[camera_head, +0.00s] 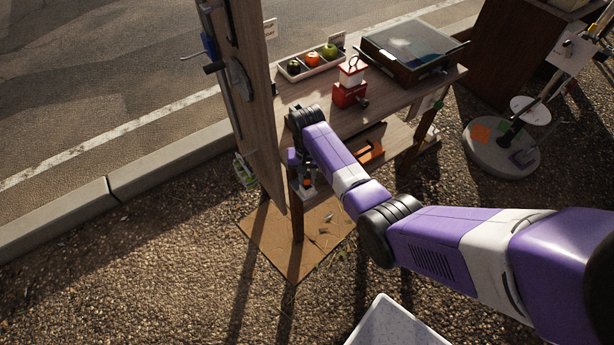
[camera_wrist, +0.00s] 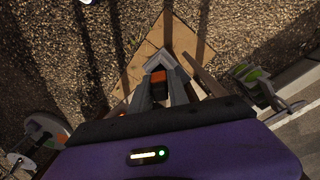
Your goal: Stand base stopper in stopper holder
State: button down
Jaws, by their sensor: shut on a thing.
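My gripper (camera_wrist: 160,88) points down with its two grey fingers shut on an orange and dark block, which I take for the base stopper (camera_wrist: 158,77). A pale grey angled piece (camera_wrist: 166,60) shows just beyond the fingertips; I cannot tell if it is part of the held thing. In the head view my gripper (camera_head: 305,186) is low beside the stall's near left leg, above a brown board on the ground. The stopper holder cannot be made out for certain. An orange piece (camera_head: 370,152) lies on the stall's lower shelf.
The stall table (camera_head: 405,97) carries a fruit tray (camera_head: 311,63), a red and white device (camera_head: 350,86) and a glass-topped case (camera_head: 413,47). A wooden panel (camera_head: 245,90) rises at left. The brown board (camera_head: 262,235) lies below. A white bin (camera_head: 395,325) stands in front.

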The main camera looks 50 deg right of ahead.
jog(key=shift+f+b, duration=0.5)
jog(key=shift+f, duration=0.2)
jog(key=c, duration=1.2)
grip_release()
notch_tip(320, 180, up, 8)
jog(key=shift+f, duration=0.1)
